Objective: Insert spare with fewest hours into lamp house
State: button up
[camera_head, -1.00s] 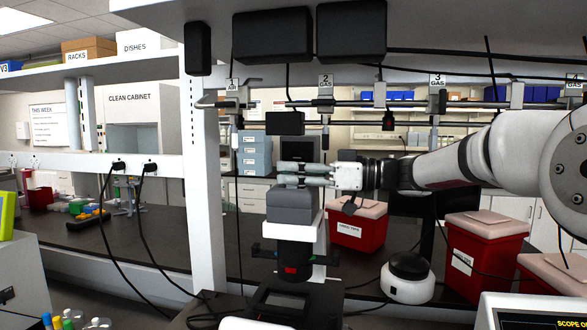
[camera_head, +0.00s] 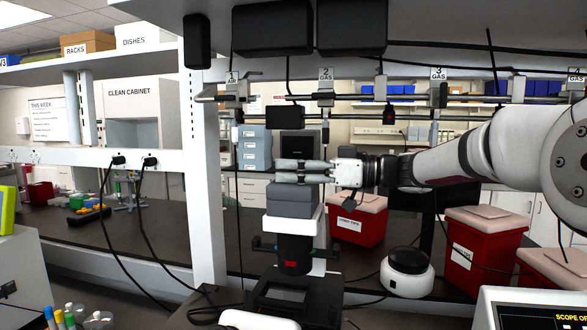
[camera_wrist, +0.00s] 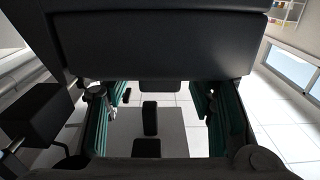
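My gripper (camera_head: 287,170) reaches in from the right in the head view, its two grey-green fingers pointing left. They are just above a grey box-shaped head (camera_head: 292,200) on a microscope-like stand; I cannot tell whether they touch it. In the wrist view the teal fingers (camera_wrist: 155,120) are apart on either side, with floor and dark blocks visible between them and nothing held. A large dark body fills the top of the wrist view. I cannot tell which part is the lamp house. No spare lamp or hours label can be made out.
The microscope's dark stage (camera_head: 285,292) is below. Red bins (camera_head: 357,224) and a small white round device (camera_head: 407,273) stand to the right. A screen (camera_head: 535,312) reading SCOPE is at the lower right. Black cables hang at left. A gas rail (camera_head: 450,98) runs behind.

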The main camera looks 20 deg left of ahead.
jog(key=shift+d, duration=0.1)
jog(key=d, duration=1.2)
jog(key=shift+w, duration=0.35)
jog(key=shift+a, duration=0.1)
